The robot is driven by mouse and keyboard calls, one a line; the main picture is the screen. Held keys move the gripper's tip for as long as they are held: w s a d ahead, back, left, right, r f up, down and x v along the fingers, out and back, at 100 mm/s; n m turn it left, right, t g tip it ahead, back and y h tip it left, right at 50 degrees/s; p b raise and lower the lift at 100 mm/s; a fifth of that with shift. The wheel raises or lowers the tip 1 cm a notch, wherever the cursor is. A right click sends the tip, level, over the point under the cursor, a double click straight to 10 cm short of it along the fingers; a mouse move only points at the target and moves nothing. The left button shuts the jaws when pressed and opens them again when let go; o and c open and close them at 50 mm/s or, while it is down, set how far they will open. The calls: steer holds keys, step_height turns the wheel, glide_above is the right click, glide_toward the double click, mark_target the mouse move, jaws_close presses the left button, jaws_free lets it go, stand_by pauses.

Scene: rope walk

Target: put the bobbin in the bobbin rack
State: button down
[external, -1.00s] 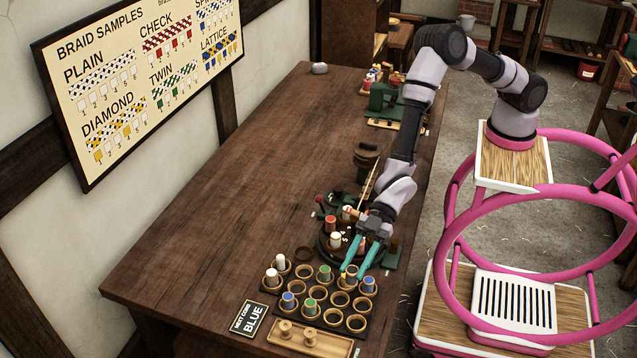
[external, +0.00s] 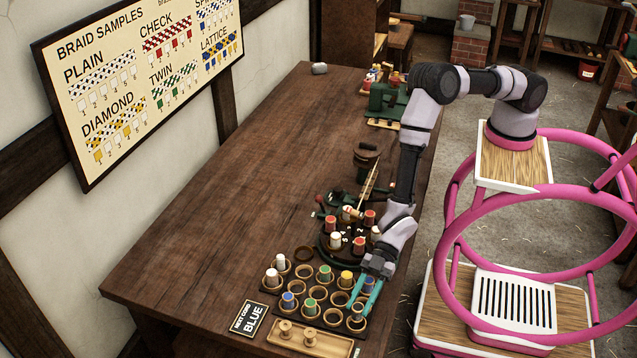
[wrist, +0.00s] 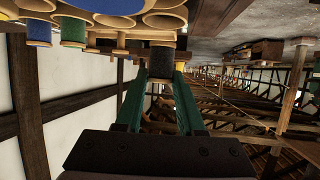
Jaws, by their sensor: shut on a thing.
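My gripper (external: 361,302) is shut on a bobbin (wrist: 160,64), which looks dark in the wrist view. In the external view the held bobbin (external: 357,312) is small and partly covered by the teal fingers, at the front right cup of the bobbin rack. Whether it is seated there or just above the cup I cannot tell. The bobbin rack (external: 339,298) is a set of round wooden cups near the table's front right edge. Several cups hold white, blue, green and yellow bobbins; others look empty.
A round braiding stand (external: 340,252) with several bobbins is behind the rack. The table's left side (external: 220,210) is clear.

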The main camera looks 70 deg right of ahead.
mark_target(360, 310)
steer(key=shift+f, duration=1.65)
steer(key=shift+f, duration=0.15)
steer(key=c, duration=0.5)
jaws_free()
steer(key=shift+r, duration=0.2)
steer(key=v, duration=1.2)
